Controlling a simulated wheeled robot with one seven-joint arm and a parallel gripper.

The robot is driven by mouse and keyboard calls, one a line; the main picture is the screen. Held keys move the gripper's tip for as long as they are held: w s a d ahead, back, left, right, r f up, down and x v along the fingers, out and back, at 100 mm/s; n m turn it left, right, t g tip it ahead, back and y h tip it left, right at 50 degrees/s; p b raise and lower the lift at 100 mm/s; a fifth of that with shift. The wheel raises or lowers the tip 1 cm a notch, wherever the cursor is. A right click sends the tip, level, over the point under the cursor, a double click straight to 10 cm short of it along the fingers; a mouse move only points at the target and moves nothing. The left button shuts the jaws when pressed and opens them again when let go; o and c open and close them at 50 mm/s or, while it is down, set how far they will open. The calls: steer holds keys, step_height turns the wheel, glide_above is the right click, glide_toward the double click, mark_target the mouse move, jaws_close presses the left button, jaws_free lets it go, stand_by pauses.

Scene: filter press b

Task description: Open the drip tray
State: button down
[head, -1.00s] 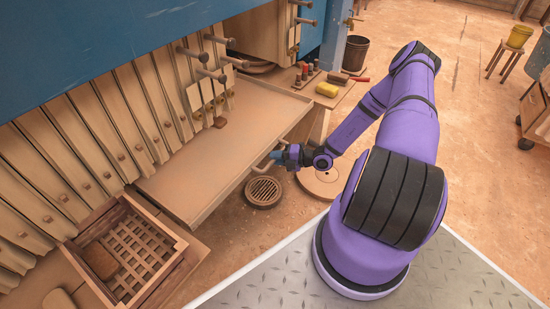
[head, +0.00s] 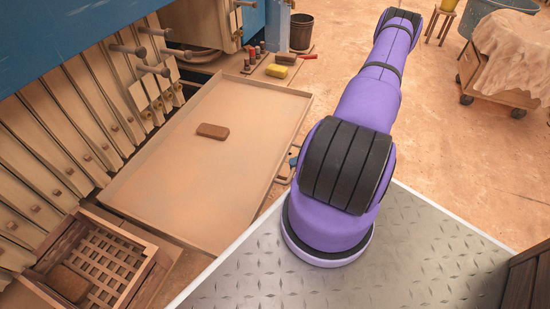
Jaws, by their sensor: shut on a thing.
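The drip tray (head: 185,185) is a wide, shallow tan tray with a low rim. It sticks far out from under the row of filter plates, and much of its floor shows. A brown block (head: 212,131) lies on it. My gripper (head: 293,161) is at the tray's right-hand front edge, mostly hidden behind my arm; only a bit of blue and dark shows.
A wooden slatted crate (head: 105,262) stands at the lower left, close to the tray. A small bench with a yellow sponge (head: 277,70) and a bucket (head: 301,31) are behind the tray. A cart (head: 490,80) stands at the upper right; open floor lies between.

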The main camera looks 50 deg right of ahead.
steer(key=s+d, duration=0.3)
steer(key=s, duration=0.7)
steer(key=shift+d, duration=0.3)
steer(key=c, duration=1.1)
jaws_free()
steer(key=shift+w, duration=0.1)
steer(key=v, duration=1.1)
steer(key=shift+a, duration=0.1)
